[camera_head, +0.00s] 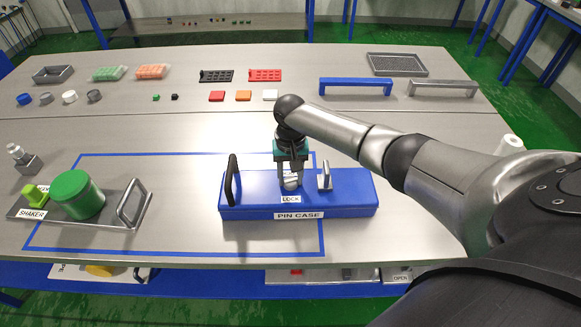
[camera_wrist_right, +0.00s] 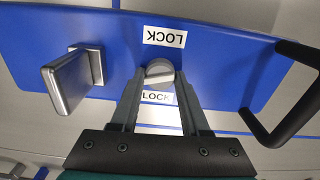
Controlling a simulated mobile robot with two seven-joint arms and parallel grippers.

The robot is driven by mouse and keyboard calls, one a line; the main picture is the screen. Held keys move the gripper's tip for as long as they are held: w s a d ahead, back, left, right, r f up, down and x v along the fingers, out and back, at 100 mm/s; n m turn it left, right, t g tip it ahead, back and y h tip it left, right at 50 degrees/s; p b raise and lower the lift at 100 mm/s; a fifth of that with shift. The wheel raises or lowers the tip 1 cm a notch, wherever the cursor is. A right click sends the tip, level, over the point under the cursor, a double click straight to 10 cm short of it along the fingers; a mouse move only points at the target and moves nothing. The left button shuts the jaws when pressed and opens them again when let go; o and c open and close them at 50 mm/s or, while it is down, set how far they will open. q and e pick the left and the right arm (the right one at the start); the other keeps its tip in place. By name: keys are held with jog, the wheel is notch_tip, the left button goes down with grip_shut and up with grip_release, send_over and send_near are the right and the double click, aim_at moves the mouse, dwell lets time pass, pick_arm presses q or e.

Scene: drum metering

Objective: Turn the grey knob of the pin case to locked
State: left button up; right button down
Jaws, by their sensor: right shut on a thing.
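The blue pin case (camera_head: 350,196) lies on the table, with a PIN CASE label (camera_head: 298,215) on its front. Its grey knob (camera_head: 290,184) is on top, partly hidden by my right gripper (camera_head: 290,176). In the right wrist view the round grey knob (camera_wrist_right: 158,70) has a raised bar running roughly across the picture. The right gripper (camera_wrist_right: 160,83) points down at it and is shut on it. One label (camera_wrist_right: 164,37) reads LOCK upside down; another (camera_wrist_right: 157,98) reading LOCK shows between the fingers, its ends perhaps covered. My left gripper is not in view.
On the case, a black handle (camera_head: 231,180) stands left of the knob and a metal latch-like piece (camera_head: 325,176) right of it. A shaker tray with a green drum (camera_head: 77,194) is at the left.

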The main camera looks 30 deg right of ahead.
aim_at(289, 180)
jog(key=shift+r+n+p, duration=0.1)
jog(key=shift+n+p, duration=0.7)
jog(key=shift+n, duration=0.2)
jog(key=n+p, duration=0.1)
jog(key=n, duration=0.2)
jog(key=shift+n, duration=0.4)
jog(key=n+p, duration=0.1)
jog(key=n, duration=0.3)
jog(key=shift+a, duration=0.1)
jog(key=shift+w+n, duration=0.1)
jog(key=shift+n, duration=2.3)
jog(key=shift+c, duration=1.9)
grip_release()
jog(key=shift+r+p, duration=0.3)
jog(key=shift+r, duration=0.2)
notch_tip(289, 180, up, 14)
jog(key=p, duration=0.2)
